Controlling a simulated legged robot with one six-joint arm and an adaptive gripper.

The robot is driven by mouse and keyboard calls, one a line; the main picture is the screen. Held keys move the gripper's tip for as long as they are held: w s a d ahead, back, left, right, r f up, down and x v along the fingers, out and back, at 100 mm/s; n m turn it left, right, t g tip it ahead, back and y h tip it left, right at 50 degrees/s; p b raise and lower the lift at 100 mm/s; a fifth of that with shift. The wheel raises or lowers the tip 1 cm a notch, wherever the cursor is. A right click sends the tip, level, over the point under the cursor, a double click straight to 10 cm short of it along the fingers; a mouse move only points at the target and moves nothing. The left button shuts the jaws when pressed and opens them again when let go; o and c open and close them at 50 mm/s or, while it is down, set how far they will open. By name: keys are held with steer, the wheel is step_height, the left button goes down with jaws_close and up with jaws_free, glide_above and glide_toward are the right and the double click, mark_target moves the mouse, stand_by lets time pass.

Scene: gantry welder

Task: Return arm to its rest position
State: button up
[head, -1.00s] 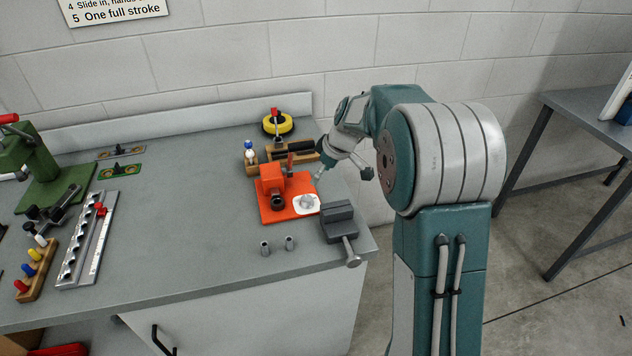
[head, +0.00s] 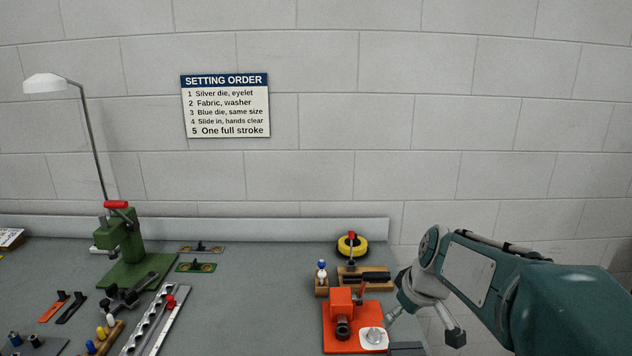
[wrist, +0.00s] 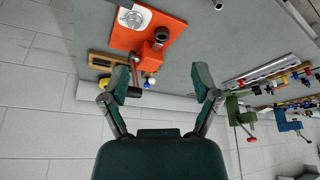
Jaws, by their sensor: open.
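My arm enters from the right edge of the head view, with my gripper (head: 424,324) just right of the orange fixture. In the wrist view my gripper (wrist: 161,80) has its two dark green fingers spread wide, open, with nothing between them. The bench top and wall lie beyond the fingers. The orange fixture (head: 341,306) has a dark round opening and a white patch with a silver disc (head: 374,336) beside it. It also shows in the wrist view (wrist: 127,38), past the left finger.
The grey bench (head: 235,300) holds a green press (head: 127,250), a slotted rail (head: 157,320) and a yellow tape roll (head: 352,247). A wooden holder (head: 370,279) stands behind the orange fixture. A sign (head: 225,105) hangs on the block wall. The bench middle has clear space.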

steer(key=s+r+m+t+h, duration=0.1)
steer(key=s+m, duration=0.5)
steer(key=s, duration=1.6)
steer(key=shift+a+r+t+h, duration=0.3)
steer(key=shift+a+t+h, duration=0.1)
steer(key=shift+a+h, duration=0.1)
